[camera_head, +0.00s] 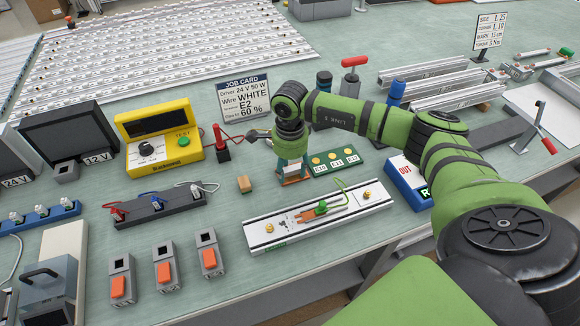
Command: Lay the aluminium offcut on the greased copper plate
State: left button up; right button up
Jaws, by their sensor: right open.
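A copper-coloured plate (309,215) lies in the middle of a long silver mount (275,235), with a green clip and green wire over part of it. Whether grease covers it is too small to tell. I cannot pick out the aluminium offcut with certainty. My right arm reaches in from the right, and its wrist is beyond the mount. My right gripper (259,136) is open, with grey fingers left of the wrist, behind and above the mount and apart from the copper plate. A teal and orange object (292,170) stands below the wrist, partly hidden. My left gripper is out of view.
A yellow tester (160,140) and a job card (242,97) stand at the left and back. A small tan block (244,184) and a green board (335,162) lie near the mount. Several orange-fronted grey boxes (165,270) stand front left. Silver profiles (430,90) lie back right.

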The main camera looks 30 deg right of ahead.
aim_at(290, 170)
jog(key=shift+r, duration=0.3)
notch_tip(290, 170, up, 12)
jog(key=b, duration=0.3)
jog(key=shift+f, duration=0.15)
